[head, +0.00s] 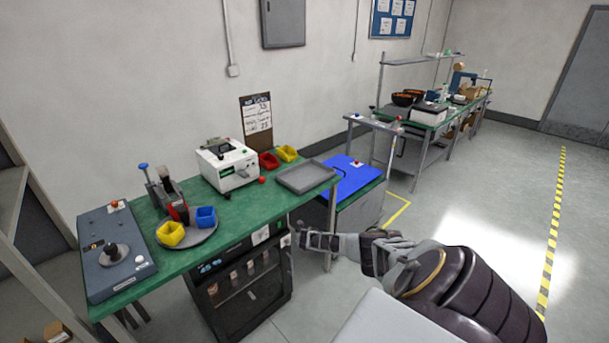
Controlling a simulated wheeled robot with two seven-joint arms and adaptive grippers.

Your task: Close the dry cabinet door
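The dry cabinet (212,267) is a black unit under the left part of the green workbench. Its front has a dark glass door (262,292), and several small items show behind the glass. I cannot tell whether the door is fully shut or slightly ajar. My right arm reaches in from the lower right. My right gripper (297,236) is at the cabinet's upper right edge, close to the door side. It is small and dark here, so I cannot tell whether its fingers are open or touching the door. My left gripper is out of view.
The green workbench (240,208) holds a white instrument (227,165), a grey tray (305,176), coloured bins and a grey panel box (117,255). A blue-topped unit (348,178) stands just right of the bench. Open grey floor (480,220) lies to the right.

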